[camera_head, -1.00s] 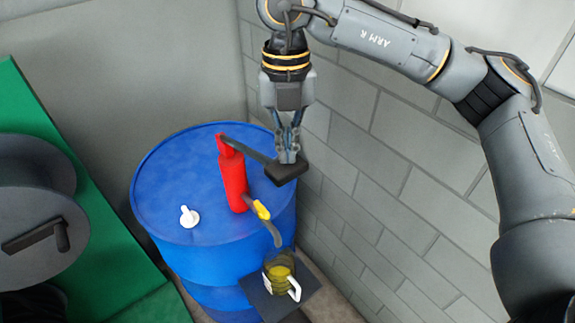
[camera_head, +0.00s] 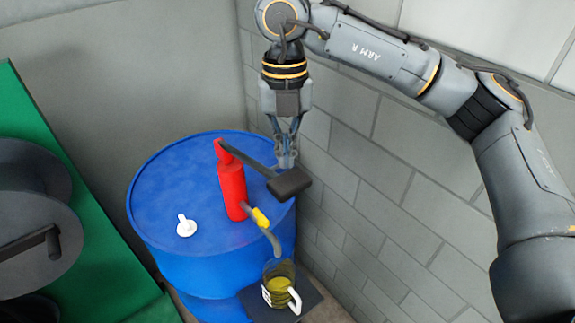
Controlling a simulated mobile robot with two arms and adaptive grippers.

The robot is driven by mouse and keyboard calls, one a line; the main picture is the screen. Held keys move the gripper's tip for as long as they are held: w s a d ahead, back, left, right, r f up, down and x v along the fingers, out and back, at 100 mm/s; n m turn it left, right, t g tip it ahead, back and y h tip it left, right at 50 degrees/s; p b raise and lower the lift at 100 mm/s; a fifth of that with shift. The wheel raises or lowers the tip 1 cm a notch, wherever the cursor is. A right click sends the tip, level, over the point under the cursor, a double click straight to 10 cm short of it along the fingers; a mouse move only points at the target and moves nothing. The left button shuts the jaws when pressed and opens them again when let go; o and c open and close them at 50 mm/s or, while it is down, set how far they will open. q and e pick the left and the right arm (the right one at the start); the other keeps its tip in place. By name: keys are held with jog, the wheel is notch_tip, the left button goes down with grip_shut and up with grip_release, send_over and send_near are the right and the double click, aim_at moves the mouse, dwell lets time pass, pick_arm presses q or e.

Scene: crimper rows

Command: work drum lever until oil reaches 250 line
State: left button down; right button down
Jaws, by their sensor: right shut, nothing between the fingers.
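A red pump (camera_head: 232,188) stands upright on top of the blue drum (camera_head: 165,193). Its dark lever (camera_head: 247,158) slopes down to the right and ends in a thick black grip (camera_head: 290,184). My right gripper (camera_head: 286,163) is shut and points down, just above and behind the grip; I cannot tell whether it touches. A grey spout with a yellow band (camera_head: 261,217) bends down over a clear jug with a white handle (camera_head: 281,285). Yellowish oil (camera_head: 281,294) is in the jug's lower part; its line marks are too small to read. My left gripper is not in view.
A white cap (camera_head: 186,226) sits on the drum top at the left. The jug stands on a dark shelf (camera_head: 312,293) beside the drum. A green bench (camera_head: 98,232) with a grey reel (camera_head: 35,222) is at the left. A block wall (camera_head: 400,215) closes the right side.

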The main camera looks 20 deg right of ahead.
jog(key=shift+w+d, duration=0.1)
jog(key=shift+w, duration=0.2)
notch_tip(320, 180, up, 12)
jog(key=w, duration=0.1)
dwell(0.4)
jog(key=shift+w+d+f, duration=0.1)
jog(key=shift+d+f, duration=0.05)
dwell(1.5)
